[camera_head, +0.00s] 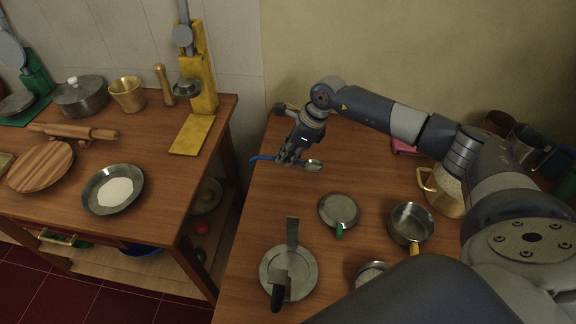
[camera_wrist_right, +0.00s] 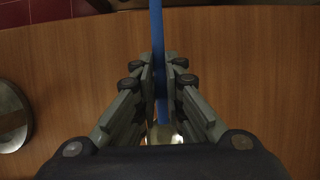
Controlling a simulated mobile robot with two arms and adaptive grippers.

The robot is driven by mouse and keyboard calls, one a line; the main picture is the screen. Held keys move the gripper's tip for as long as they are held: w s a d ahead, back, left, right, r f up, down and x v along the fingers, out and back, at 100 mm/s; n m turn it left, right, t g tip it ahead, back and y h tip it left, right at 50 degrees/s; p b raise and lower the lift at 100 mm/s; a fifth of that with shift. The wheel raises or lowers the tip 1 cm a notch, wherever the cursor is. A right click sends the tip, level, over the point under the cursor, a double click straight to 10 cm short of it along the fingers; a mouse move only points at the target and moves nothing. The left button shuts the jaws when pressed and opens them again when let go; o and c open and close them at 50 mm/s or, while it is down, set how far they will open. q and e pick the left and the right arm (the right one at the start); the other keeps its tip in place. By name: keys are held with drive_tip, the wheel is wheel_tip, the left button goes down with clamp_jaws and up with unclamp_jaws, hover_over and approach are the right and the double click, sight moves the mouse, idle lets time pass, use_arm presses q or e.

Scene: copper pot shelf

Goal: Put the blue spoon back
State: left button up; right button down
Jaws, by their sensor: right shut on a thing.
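The blue spoon (camera_head: 261,158) has a blue handle and a shiny metal bowl. In the head view it lies level across my right gripper (camera_head: 287,160), handle to the left and bowl to the right, near the left edge of the right table. The gripper is shut on the spoon. In the right wrist view the blue handle (camera_wrist_right: 157,35) runs between the fingers of my right gripper (camera_wrist_right: 160,85), and the bowl shows partly below, near the palm. The spoon appears above the wood; its exact height I cannot tell. My left gripper is not in view.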

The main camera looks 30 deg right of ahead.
drive_tip(key=shift+w+d+f, duration=0.15)
drive_tip(key=shift+w+d, duration=0.3)
drive_tip(key=shift+w, duration=0.25)
wheel_tip(320, 180, down, 4)
drive_tip(key=b, duration=0.2)
drive_tip(key=shift+r+b, duration=0.25)
drive_tip(key=shift+b, duration=0.05)
drive_tip(key=c, duration=1.7)
unclamp_jaws()
drive_tip(key=shift+f, duration=0.1)
